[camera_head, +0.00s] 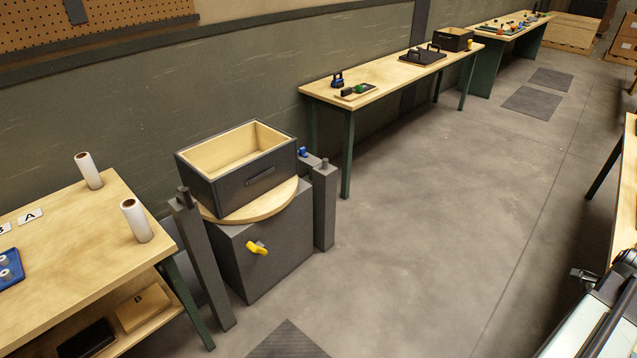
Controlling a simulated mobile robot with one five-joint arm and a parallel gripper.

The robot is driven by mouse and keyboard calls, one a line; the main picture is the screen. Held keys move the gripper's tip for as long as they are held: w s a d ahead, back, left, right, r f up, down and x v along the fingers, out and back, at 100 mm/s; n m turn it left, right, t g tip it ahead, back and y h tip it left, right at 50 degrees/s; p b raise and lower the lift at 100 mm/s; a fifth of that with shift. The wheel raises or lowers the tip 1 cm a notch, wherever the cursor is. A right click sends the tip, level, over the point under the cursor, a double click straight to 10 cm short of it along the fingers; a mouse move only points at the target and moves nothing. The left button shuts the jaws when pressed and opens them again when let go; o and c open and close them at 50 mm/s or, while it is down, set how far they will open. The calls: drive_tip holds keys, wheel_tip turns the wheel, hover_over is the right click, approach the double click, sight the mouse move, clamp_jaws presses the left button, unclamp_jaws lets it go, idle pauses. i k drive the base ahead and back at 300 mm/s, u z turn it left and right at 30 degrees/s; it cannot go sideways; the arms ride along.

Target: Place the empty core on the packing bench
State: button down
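Two upright white rolls stand on the wooden bench (75,255) at the left: one at the back (89,172) and one near its right edge (136,221). Both have a small brownish end on top. I cannot tell whether either is an empty core. No bare core is clearly recognisable in view. My gripper is not recognisable in this view.
A black-sided open wooden box (230,190) sits on a round turntable (262,208) between grey posts. A blue tray (14,277) holds small white pieces. Another bench (385,78) stands along the wall. Open floor (440,210) lies in the middle; dark equipment (610,320) is at lower right.

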sight(66, 257)
drive_tip(key=u, duration=2.65)
drive_tip(key=i, duration=0.9)
